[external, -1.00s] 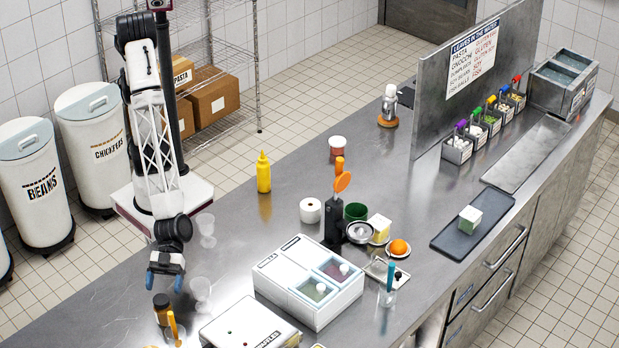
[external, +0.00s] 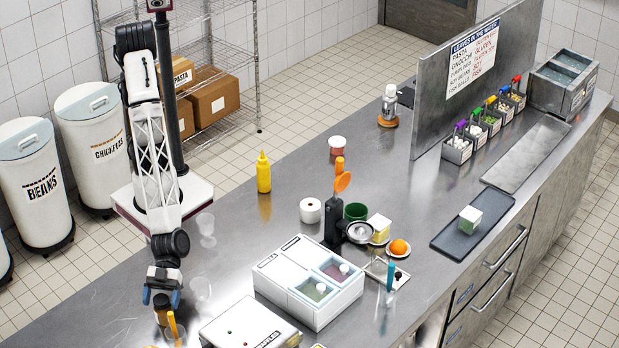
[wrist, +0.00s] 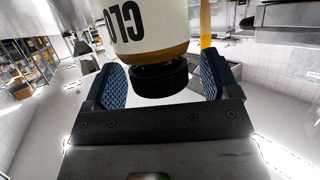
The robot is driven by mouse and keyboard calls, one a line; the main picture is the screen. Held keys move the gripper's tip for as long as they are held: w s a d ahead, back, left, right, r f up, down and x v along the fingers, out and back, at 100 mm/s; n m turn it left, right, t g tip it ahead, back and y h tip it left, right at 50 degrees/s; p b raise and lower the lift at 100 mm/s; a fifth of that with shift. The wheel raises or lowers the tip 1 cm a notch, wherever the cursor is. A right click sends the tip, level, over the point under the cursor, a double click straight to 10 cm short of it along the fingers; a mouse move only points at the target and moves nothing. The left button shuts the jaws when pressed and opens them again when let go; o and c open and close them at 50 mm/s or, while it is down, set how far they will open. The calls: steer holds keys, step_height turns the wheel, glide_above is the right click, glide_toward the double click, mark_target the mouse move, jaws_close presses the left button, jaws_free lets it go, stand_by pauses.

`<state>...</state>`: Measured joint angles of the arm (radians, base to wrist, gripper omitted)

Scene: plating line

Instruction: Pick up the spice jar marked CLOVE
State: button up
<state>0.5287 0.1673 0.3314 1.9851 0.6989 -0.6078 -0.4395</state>
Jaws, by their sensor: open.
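The spice jar (wrist: 150,32) fills the top of the wrist view. It has a white label with upside-down black letters, of which "CLO" shows, and a dark cap (wrist: 158,80). My gripper (wrist: 163,84) is open, with a blue padded finger on either side of the cap and a gap to each. In the external view my gripper (external: 161,298) is over the jar (external: 162,317), hiding most of it.
An orange-handled utensil (external: 173,326) stands close to the right of the jar. The counter left of the jar is clear.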

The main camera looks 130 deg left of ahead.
steer(key=c, duration=1.1)
steer(key=shift+c, duration=0.2)
steer(key=shift+r, duration=0.15)
steer(key=shift+r, duration=1.4)
steer(key=shift+s+a+r, duration=0.1)
steer(key=shift+s+r, duration=0.1)
steer(key=shift+r, duration=0.05)
steer(key=s+a+r, duration=0.1)
steer(key=s+a, duration=0.7)
steer(key=s, duration=0.4)
steer(key=shift+s+a+r, duration=0.2)
steer(key=shift+s+a, duration=0.15)
steer(key=shift+s, duration=0.05)
